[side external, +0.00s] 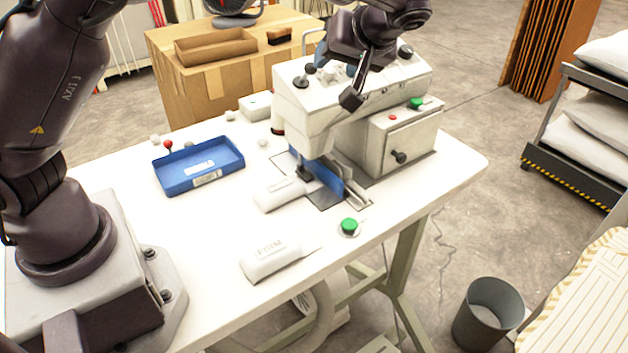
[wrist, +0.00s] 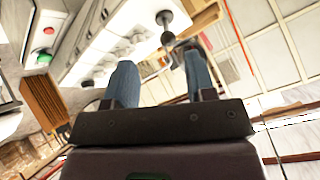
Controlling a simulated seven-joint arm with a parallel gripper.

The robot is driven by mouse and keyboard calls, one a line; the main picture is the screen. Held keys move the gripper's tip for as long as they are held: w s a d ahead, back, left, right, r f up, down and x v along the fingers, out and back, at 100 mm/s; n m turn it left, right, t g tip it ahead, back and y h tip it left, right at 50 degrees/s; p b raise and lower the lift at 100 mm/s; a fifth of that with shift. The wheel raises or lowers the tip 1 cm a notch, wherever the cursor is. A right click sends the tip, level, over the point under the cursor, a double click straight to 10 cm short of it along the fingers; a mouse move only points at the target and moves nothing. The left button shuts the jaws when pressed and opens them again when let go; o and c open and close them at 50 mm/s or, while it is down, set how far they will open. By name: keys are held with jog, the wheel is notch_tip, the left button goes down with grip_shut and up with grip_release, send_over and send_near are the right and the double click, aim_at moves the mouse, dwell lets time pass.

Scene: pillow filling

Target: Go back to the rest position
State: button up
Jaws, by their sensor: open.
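My gripper (side external: 322,52) is above the top of the white machine (side external: 335,120), close to a black knob (side external: 310,68) on its upper left. In the wrist view the two blue-grey fingers (wrist: 158,78) are spread apart with nothing between them. A dark ball-ended lever (wrist: 165,18) shows just beyond the fingertips in that view; the gap to it is hard to judge. The fingertips are small and partly hidden in the side view.
A blue tray (side external: 198,165) and two white packs, one at the machine's foot (side external: 282,193) and one nearer the front (side external: 270,262), lie on the white table (side external: 210,225). A green button (side external: 348,227) stands near the front edge. A cardboard box (side external: 215,80) stands behind.

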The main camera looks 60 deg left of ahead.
jog(key=s+d+f+m+h, duration=0.1)
jog(key=s+f+m+h, duration=0.1)
jog(key=s+m+h, duration=0.9)
jog(key=s+a+r+t+y, duration=0.1)
jog(key=s+r+t, duration=0.4)
jog(key=s, duration=0.9)
jog(key=shift+s+r+m, duration=0.35)
jog(key=shift+r+m, duration=0.05)
jog(key=shift+r, duration=0.7)
